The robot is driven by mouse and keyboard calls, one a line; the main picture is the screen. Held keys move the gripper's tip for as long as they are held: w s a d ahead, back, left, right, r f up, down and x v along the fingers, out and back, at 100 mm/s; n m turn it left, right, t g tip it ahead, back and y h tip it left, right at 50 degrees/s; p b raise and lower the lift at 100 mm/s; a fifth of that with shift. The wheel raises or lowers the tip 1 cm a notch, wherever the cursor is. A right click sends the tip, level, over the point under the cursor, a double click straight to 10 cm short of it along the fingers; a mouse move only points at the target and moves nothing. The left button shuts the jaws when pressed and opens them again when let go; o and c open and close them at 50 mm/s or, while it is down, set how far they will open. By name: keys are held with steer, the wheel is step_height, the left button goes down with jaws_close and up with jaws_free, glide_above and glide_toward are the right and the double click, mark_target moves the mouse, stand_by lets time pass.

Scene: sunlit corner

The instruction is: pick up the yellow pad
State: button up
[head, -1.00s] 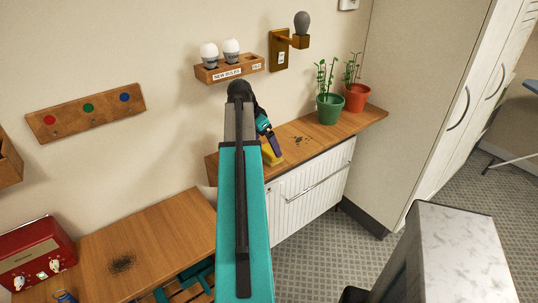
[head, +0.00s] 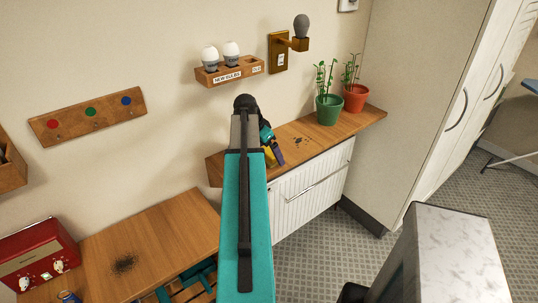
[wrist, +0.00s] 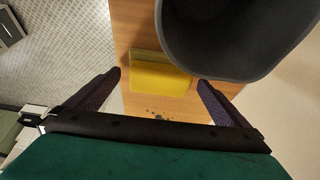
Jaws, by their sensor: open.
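The yellow pad (wrist: 160,78) is a block with a duller, olive-yellow strip along one side. It lies on the wooden counter (wrist: 135,35) and shows between my gripper's fingers in the wrist view. My gripper (wrist: 159,77) is open, with one dark purple finger on each side of the pad. I see no finger touching it. In the head view, my gripper (head: 274,151) is over the left part of the counter, and only a small piece of the yellow pad (head: 269,157) shows, the rest hidden by my arm and gripper.
Dark specks (head: 301,140) lie on the counter near the pad. A green pot (head: 329,109) and an orange pot (head: 356,97) with plants stand at right. A rack (head: 229,71) with two white bulbs hangs above. A dark grey rounded shape covers the wrist view's upper right.

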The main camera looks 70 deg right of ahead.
steer(key=shift+d+f, duration=0.1)
steer(key=shift+f, duration=0.15)
stand_by(0.4)
steer(key=c, duration=1.2)
steer(key=shift+o, duration=0.2)
steer(key=shift+r, duration=0.2)
